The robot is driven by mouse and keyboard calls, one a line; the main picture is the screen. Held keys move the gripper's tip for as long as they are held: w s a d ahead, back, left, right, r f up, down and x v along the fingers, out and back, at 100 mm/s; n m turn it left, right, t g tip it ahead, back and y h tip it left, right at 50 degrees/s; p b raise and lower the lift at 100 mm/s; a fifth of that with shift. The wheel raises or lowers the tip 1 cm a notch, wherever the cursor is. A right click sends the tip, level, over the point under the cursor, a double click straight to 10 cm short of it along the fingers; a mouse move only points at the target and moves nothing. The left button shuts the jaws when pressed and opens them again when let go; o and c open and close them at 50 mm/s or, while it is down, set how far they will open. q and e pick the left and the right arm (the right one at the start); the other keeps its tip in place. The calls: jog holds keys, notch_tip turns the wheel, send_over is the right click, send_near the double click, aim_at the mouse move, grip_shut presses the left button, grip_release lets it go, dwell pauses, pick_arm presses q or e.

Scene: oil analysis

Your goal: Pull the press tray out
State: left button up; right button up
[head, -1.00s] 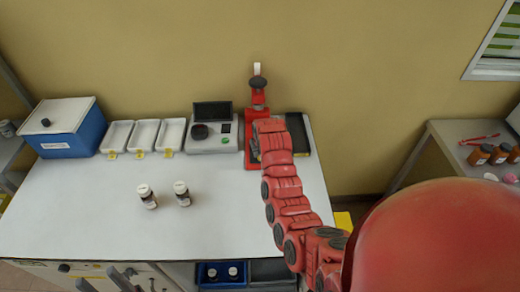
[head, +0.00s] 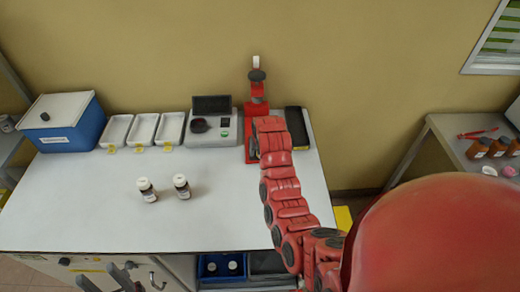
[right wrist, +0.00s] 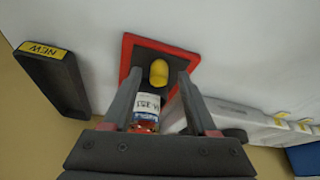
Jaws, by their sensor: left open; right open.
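The red press (head: 257,96) stands at the back of the white bench, partly hidden by my right arm. In the right wrist view its red-framed base (right wrist: 127,52) holds a dark plate, which seems to be the press tray (right wrist: 148,55). A yellow rounded knob (right wrist: 158,73) shows on it. My right gripper (right wrist: 160,78) is open, its two fingers on either side of the knob in the picture; contact cannot be told. A labelled white and red part (right wrist: 147,108) shows between the fingers. My left gripper (head: 104,280) is open at the bench's front edge, low left.
A dark tray marked NEW (right wrist: 62,82) lies beside the press. An instrument (head: 212,128), white trays (head: 143,130) and a blue box (head: 64,122) line the back. Two small bottles (head: 147,190) (head: 182,186) stand mid-bench.

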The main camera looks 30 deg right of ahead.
jog(key=shift+r, duration=0.1)
jog(key=shift+s+r, duration=0.1)
jog(key=shift+r, duration=0.2)
jog(key=p+v, duration=0.7)
jog(key=v, duration=0.9)
jog(key=shift+s+r, duration=0.2)
jog(key=shift+s, duration=0.05)
jog(key=shift+a, duration=0.15)
